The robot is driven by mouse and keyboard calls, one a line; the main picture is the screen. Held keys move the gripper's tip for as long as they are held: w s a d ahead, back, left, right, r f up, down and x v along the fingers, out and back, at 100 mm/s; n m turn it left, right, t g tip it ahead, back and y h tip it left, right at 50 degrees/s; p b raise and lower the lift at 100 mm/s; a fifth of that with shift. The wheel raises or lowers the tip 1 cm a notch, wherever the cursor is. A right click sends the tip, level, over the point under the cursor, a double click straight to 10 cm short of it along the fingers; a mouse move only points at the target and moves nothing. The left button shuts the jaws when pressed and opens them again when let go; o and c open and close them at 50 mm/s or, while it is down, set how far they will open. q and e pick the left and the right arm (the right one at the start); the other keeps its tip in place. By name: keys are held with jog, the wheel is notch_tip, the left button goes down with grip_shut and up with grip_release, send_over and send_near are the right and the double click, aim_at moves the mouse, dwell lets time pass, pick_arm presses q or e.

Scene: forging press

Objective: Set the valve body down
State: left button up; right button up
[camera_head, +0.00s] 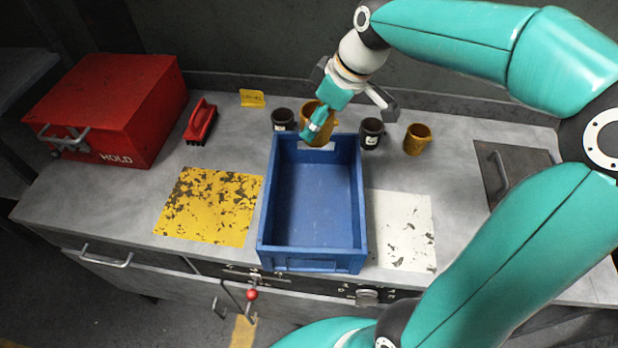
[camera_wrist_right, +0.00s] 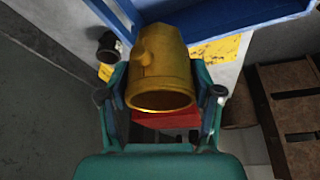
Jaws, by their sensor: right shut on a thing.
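The yellow-orange valve body (camera_head: 325,130) is at the far end wall of the blue bin (camera_head: 318,205) in the head view; its height there is hard to judge. In the wrist view the valve body (camera_wrist_right: 160,65) is a tapered hollow piece with a side boss, its round open end towards the camera. My right gripper (camera_head: 317,122) is shut on it, with a finger on each side in the wrist view (camera_wrist_right: 161,97). A similar yellow-orange piece (camera_head: 417,138) stands on the bench to the right. My left gripper is out of view.
Two dark jars (camera_head: 283,119) (camera_head: 371,133) flank the held piece. A worn yellow patch (camera_head: 210,205) lies left of the bin and a white patch (camera_head: 402,230) right. A red HOLD box (camera_head: 110,105) and a red brush (camera_head: 201,121) are at the left.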

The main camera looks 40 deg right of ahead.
notch_tip(320, 180, down, 17)
jog(key=shift+w+a, duration=0.15)
jog(key=shift+f, duration=0.1)
dwell(0.4)
jog(key=o, duration=1.5)
jog(key=v, duration=1.2)
